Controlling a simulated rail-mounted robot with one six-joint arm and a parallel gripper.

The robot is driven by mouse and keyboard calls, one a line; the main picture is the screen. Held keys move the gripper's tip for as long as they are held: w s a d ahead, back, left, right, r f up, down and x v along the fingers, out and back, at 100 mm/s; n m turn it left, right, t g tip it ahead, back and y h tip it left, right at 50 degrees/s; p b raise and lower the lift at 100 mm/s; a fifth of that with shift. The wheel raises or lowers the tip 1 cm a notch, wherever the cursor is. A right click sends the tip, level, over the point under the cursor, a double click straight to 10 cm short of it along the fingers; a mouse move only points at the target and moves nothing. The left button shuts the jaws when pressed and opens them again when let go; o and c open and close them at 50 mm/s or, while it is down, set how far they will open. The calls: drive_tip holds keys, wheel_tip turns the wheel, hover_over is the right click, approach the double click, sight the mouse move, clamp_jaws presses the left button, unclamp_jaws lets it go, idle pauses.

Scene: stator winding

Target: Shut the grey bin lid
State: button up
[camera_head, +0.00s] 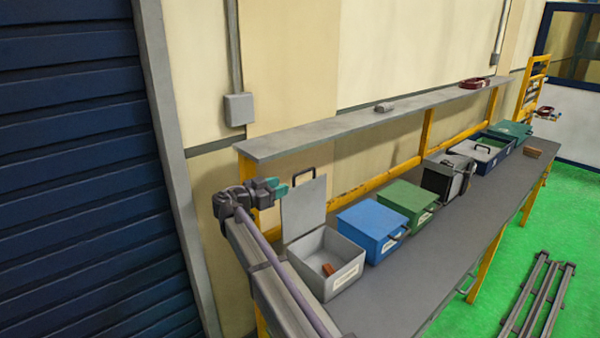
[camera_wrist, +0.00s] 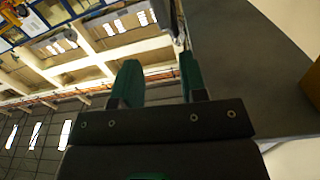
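The grey bin (camera_head: 338,278) stands at the near end of the bench, with a small orange-brown block (camera_head: 328,269) inside. My gripper (camera_head: 281,190) is at the upper left edge of the lid, a little below handle height. Whether it touches the lid is unclear. In the wrist view, the two green fingers of my gripper (camera_wrist: 158,80) are apart with nothing visible between them.
A blue box (camera_head: 368,228) and a green box (camera_head: 408,198) stand right of the bin, with more containers beyond. A grey shelf (camera_head: 350,126) runs above the bench's back. The bench front (camera_head: 425,275) is clear. A dark grey panel (camera_wrist: 245,65) fills the wrist view's right; I cannot identify it.

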sight(295, 175)
drive_tip(key=x, duration=0.3)
drive_tip(key=w+x, duration=0.1)
drive_tip(key=x, duration=0.3)
drive_tip(key=a+r+x, duration=0.1)
drive_tip(key=x, duration=0.2)
drive_tip(key=shift+w+d, duration=0.2)
drive_tip(key=shift+w, duration=0.2)
drive_tip(key=shift+c, duration=0.2)
clamp_jaws()
